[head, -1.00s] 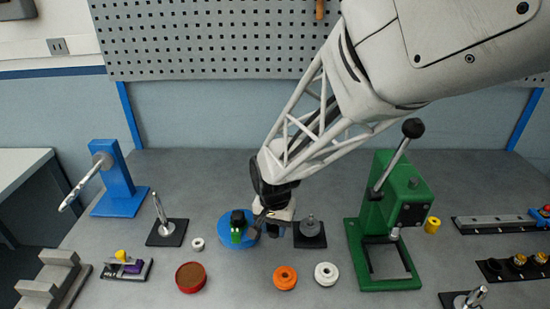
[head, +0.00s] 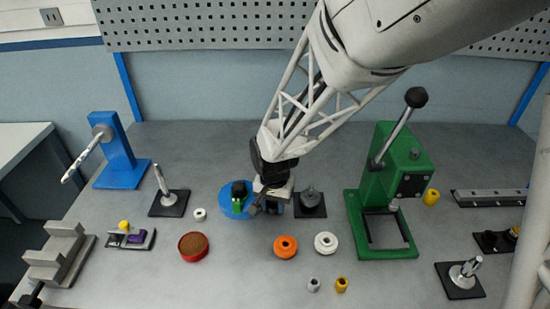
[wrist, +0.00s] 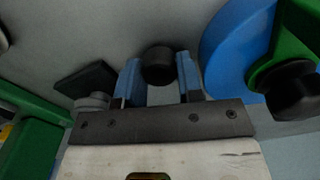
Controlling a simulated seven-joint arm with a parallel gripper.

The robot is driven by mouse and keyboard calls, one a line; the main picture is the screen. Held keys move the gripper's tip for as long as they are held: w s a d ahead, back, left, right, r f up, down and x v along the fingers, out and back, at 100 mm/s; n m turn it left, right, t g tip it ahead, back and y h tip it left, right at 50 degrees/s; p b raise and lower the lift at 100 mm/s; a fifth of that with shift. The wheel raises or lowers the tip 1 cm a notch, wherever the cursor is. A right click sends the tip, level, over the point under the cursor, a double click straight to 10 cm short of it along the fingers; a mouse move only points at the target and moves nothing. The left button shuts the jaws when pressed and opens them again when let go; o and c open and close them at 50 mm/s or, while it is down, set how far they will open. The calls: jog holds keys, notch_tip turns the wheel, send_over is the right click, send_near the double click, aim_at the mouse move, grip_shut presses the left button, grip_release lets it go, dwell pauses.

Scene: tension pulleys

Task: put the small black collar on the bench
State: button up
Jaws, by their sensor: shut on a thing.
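The small black collar (wrist: 158,62) shows in the wrist view between the two blue fingertips of my gripper (wrist: 159,80). The gripper is shut on it. In the head view my gripper (head: 270,208) points down between the blue disc (head: 228,208) and a grey pulley on a black plate (head: 310,212). The collar cannot be made out there, hidden by the gripper. Whether the collar touches the grey bench (head: 215,265) I cannot tell.
A green clamp with a black knob (wrist: 295,95) stands on the blue disc, close beside the gripper. The green press (head: 385,200) stands to the right. An orange ring (head: 285,247), a white ring (head: 326,243) and a red dish (head: 193,247) lie in front. Bare bench lies between them.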

jog(key=shift+f, duration=0.15)
jog(key=o, duration=0.6)
notch_tip(320, 180, up, 12)
jog(key=shift+r, duration=0.15)
dwell(0.7)
dwell(0.6)
jog(key=shift+s+d+r+n+t, duration=0.45)
jog(key=shift+s+d+r, duration=1)
jog(key=shift+s+d, duration=1.8)
jog(key=shift+s+d+r+n+t, duration=0.45)
jog(key=shift+s+d+r, duration=1)
jog(key=shift+s+d, duration=1.8)
jog(key=shift+s+d+r+n+t, duration=0.45)
jog(key=shift+s+d+r, duration=1)
jog(key=shift+s+d, duration=1.75)
